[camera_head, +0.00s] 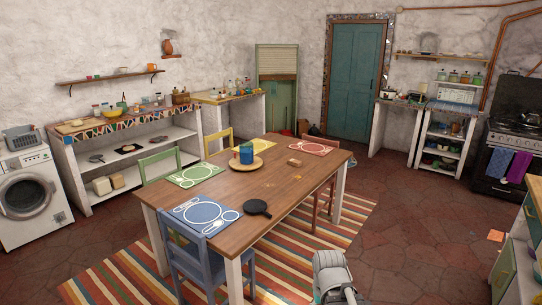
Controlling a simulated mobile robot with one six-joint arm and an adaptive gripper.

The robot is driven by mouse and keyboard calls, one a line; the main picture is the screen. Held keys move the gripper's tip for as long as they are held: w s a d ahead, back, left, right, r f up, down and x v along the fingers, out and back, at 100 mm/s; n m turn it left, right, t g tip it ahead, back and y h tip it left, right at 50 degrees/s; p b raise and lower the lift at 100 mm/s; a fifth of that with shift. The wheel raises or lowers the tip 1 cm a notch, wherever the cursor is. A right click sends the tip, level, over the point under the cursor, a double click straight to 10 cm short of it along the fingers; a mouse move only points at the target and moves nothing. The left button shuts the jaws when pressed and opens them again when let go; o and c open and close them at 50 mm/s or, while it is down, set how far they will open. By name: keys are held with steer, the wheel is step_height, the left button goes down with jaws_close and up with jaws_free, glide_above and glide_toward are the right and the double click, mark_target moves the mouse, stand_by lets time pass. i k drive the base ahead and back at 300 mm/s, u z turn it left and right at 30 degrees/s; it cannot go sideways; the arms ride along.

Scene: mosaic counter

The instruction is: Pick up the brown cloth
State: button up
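I cannot make out a clearly brown cloth. On the left end of the mosaic-edged counter (118,123), flat tan items (75,125) lie side by side; they are too small to tell whether either is cloth or board. A blue towel (499,163) and a purple towel (520,167) hang on the oven door at the right. A grey part of my own arm shows at the bottom middle, in front of the table. My gripper's fingers do not show.
A wooden table (270,190) with place mats, a black pan (257,207) and chairs fills the middle, over a striped rug (120,280). A washing machine (28,185) stands left of the counter. The red tiled floor at right is mostly clear, with a small orange item (496,236).

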mark_target(295, 163)
steer(key=z, duration=0.2)
steer(key=i, duration=0.9)
steer(key=z, duration=0.35)
steer(key=i, duration=1.7)
steer(key=u, duration=0.5)
steer(key=i, duration=1.2)
steer(key=u, duration=0.25)
